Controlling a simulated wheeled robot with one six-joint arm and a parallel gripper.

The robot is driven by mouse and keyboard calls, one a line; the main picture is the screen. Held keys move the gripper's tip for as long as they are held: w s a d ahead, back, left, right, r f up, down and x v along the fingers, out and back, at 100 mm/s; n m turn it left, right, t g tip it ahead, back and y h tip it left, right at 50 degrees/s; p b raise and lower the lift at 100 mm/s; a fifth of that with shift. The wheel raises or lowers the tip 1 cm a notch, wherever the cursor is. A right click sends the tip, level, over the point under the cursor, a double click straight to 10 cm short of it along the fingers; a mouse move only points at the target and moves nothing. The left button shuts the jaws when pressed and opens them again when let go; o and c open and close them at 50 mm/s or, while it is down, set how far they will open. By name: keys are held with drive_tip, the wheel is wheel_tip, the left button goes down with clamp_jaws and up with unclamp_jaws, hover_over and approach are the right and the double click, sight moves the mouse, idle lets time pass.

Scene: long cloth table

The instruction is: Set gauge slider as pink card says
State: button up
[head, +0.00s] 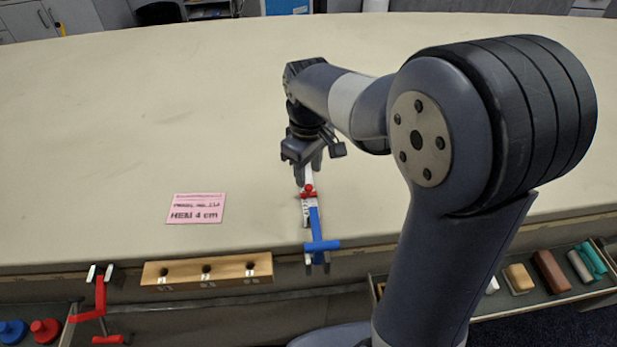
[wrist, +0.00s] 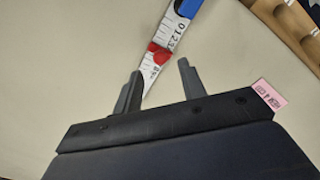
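The pink card (head: 196,208) lies flat on the table and reads "HEM 4 cm"; it also shows in the wrist view (wrist: 269,96). The white gauge (head: 306,212) lies near the table's front edge, its scale (wrist: 171,30) showing 0, 1, 2, 3 between a blue part and the red slider. The red slider (head: 308,191) sits across the gauge just past the 3 in the wrist view (wrist: 158,53); its exact setting is unclear. My gripper (head: 309,176) is open above the gauge's far end, its fingers (wrist: 160,68) apart on either side, close to the slider.
A blue clamp (head: 321,245) stands at the front edge by the gauge. A wooden block with holes (head: 207,270) sits left of it, beside a red clamp (head: 100,300). A tray (head: 480,318) with blocks is at front right. The table behind is clear.

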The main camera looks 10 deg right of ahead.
sight(309, 186)
wheel_tip(309, 186, up, 7)
drive_tip(key=shift+f, duration=0.15)
drive_tip(key=shift+f, duration=0.1)
wheel_tip(309, 186, down, 11)
drive_tip(key=shift+f, duration=0.1)
drive_tip(key=shift+w+r, duration=0.15)
drive_tip(key=shift+w, duration=0.4)
drive_tip(key=shift+w+r, duration=0.15)
drive_tip(key=shift+w, duration=0.9)
